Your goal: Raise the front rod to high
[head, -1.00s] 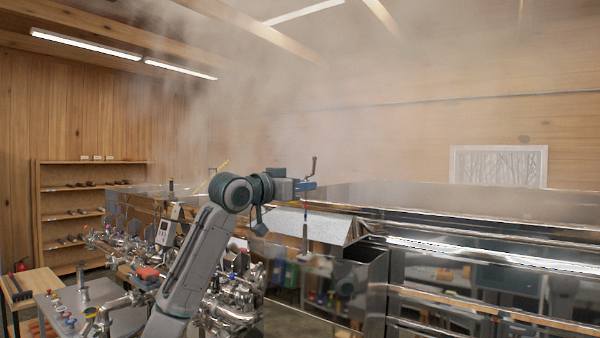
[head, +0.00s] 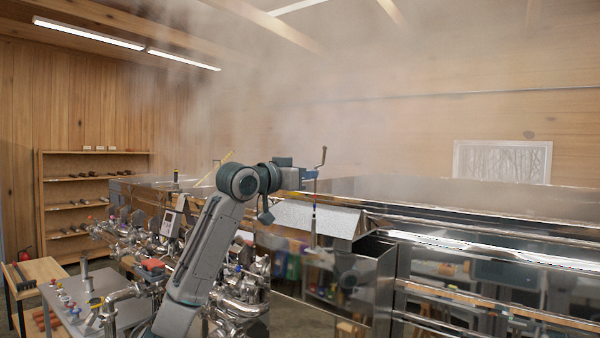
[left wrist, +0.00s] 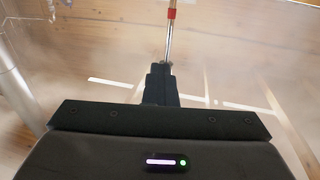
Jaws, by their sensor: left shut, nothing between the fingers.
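The front rod (head: 318,180) is a thin upright metal rod with a bent crank-like handle (head: 323,152) on top and a thicker silver part (head: 313,222) lower down. It stands at the near left end of the shiny evaporator. My left gripper (head: 311,173) is just left of the rod's upper part, its fingers shut with nothing between them. In the left wrist view, a rod with a red band (left wrist: 171,13) runs up the picture from just beyond the dark fingertips (left wrist: 161,70). I cannot tell whether they touch. My right gripper is out of view.
The steel evaporator (head: 460,248) fills the right side under steam. Pipes and valves (head: 235,300) crowd below my left arm. A table with coloured knobs (head: 95,300) and wooden shelves (head: 75,190) stand at left.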

